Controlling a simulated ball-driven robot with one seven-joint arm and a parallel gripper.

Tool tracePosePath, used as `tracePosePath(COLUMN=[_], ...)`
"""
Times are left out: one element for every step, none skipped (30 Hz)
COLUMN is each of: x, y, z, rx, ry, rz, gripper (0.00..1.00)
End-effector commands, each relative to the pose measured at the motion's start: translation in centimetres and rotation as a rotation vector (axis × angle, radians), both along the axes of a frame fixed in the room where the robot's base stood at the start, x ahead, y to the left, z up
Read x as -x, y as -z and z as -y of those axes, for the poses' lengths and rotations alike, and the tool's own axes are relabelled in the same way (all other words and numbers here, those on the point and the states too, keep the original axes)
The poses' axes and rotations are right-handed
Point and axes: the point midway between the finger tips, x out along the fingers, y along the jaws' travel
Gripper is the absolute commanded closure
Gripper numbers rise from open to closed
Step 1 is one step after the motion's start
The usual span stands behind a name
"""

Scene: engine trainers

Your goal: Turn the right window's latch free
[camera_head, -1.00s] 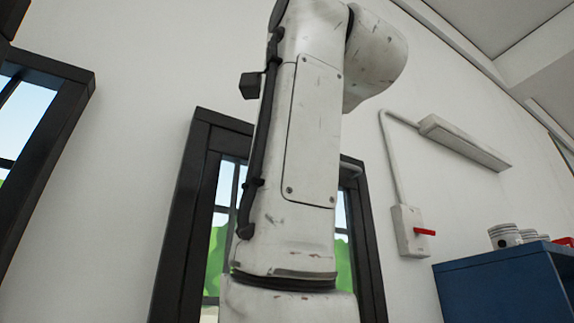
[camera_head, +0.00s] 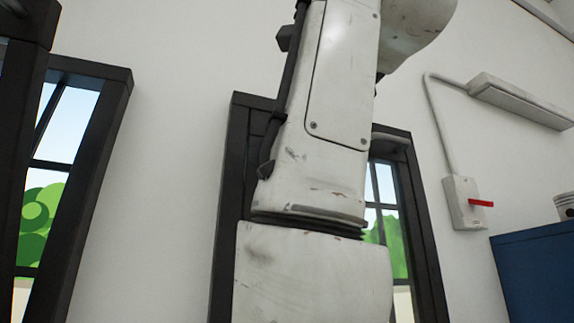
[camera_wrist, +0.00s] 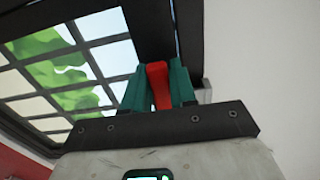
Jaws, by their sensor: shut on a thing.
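The right window (camera_head: 228,210), with a dark frame and barred panes, stands behind my arm in the head view; its middle is hidden. In the wrist view, a window's barred panes (camera_wrist: 70,75) fill the left side, with its dark frame (camera_wrist: 190,40) beside them. The red latch handle (camera_wrist: 157,88) stands between the teal fingers of my gripper (camera_wrist: 157,78), which is shut on it. The latch's base is hidden by my gripper. My gripper and the latch do not show in the head view.
Another dark-framed window (camera_head: 95,180) is at the left in the head view. A wall switch box (camera_head: 462,205) with a red lever, a conduit, a wall lamp (camera_head: 520,100) and a blue cabinet (camera_head: 540,270) are at the right. Bare white wall lies between the windows.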

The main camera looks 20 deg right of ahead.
Motion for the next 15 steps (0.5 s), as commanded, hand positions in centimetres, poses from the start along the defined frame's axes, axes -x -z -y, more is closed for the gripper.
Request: tracePosePath(x=[-0.02, -0.02, -0.01, -0.01, -0.01, -0.01, 0.0, 0.0, 0.0, 0.0, 0.01, 0.01, 0.01, 0.01, 0.02], y=[-0.01, -0.01, -0.02, -0.02, -0.02, -0.02, -0.02, -0.02, -0.02, -0.02, -0.02, -0.02, -0.02, -0.02, -0.02], z=[0.18, 0.18, 0.18, 0.18, 0.17, 0.15, 0.14, 0.12, 0.11, 0.1, 0.09, 0.08, 0.07, 0.06, 0.06], rx=[-0.005, -0.005, -0.005, -0.004, -0.004, -0.004, -0.003, -0.003, -0.003, -0.002, -0.002, -0.002, -0.002, -0.002, -0.001], ry=[0.004, 0.004, 0.004, 0.003, 0.003, 0.003, 0.002, 0.002, 0.002, 0.002, 0.002, 0.001, 0.001, 0.001, 0.001], rz=[0.001, 0.001, 0.001, 0.001, 0.001, 0.001, 0.001, 0.001, 0.001, 0.001, 0.001, 0.001, 0.001, 0.001, 0.001], gripper=[1.0, 1.0, 0.72, 0.69, 0.66, 0.63, 0.6, 0.57, 0.53, 0.53, 0.53, 0.53, 0.53, 0.53, 0.53])
